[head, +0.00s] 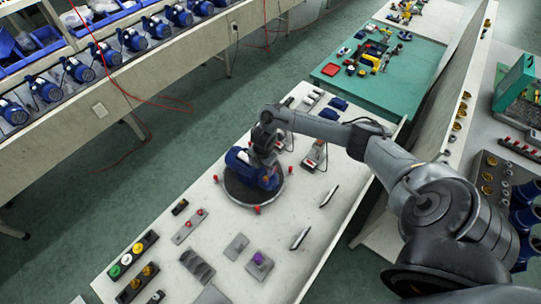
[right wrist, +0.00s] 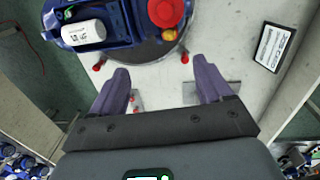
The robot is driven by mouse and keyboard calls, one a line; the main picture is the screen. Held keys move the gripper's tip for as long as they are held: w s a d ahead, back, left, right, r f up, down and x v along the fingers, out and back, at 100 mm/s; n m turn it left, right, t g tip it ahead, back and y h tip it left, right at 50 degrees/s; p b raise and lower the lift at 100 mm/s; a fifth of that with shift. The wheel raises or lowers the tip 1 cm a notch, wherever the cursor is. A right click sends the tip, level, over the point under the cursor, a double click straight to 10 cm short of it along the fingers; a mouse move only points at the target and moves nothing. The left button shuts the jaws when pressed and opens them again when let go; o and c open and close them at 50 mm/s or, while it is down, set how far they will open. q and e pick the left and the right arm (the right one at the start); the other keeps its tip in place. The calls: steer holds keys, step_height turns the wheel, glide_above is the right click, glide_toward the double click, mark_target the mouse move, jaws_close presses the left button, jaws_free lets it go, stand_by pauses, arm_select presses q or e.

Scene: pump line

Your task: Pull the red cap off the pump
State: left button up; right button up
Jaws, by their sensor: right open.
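The blue pump (head: 243,162) lies on a round dark turntable (head: 236,193) in the head view, partly covered by my right arm. In the right wrist view the pump (right wrist: 112,28) is at the top, with the round red cap (right wrist: 165,12) on its right end, cut by the frame's top edge. I cannot make out the cap surely in the head view. My right gripper (right wrist: 160,70) is open and empty, with its two purple fingers apart below the cap in that view. The cap is ahead of the fingertips, not between them. My left gripper is not in view.
Red knobs (head: 257,209) stand around the turntable. The white bench (head: 322,232) also holds button boxes (head: 131,258), metal plates and thin tablet-like devices. A green mat (head: 385,85) with parts lies at the back. Several motors line a bench on the left.

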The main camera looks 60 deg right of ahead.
steer(key=shift+g, duration=0.5)
steer(key=d, duration=0.1)
steer(key=s+d+r, duration=0.1)
steer(key=d, duration=0.1)
steer(key=d+r, duration=0.1)
steer(key=d, duration=0.1)
steer(key=shift+s+d, duration=0.1)
steer(key=shift+s, duration=0.15)
steer(key=shift+f+b, duration=0.85)
steer(key=shift+b, duration=0.2)
step_height(320, 180, down, 3)
steer(key=b, duration=0.2)
steer(key=shift+r+b, duration=0.2)
steer(key=shift+b, duration=0.1)
steer(key=shift+f, duration=0.35)
steer(key=shift+r, duration=0.15)
steer(key=shift+f, duration=0.5)
steer(key=shift+f+b, duration=0.3)
steer(key=shift+f, duration=0.05)
steer(key=shift+f, duration=0.2)
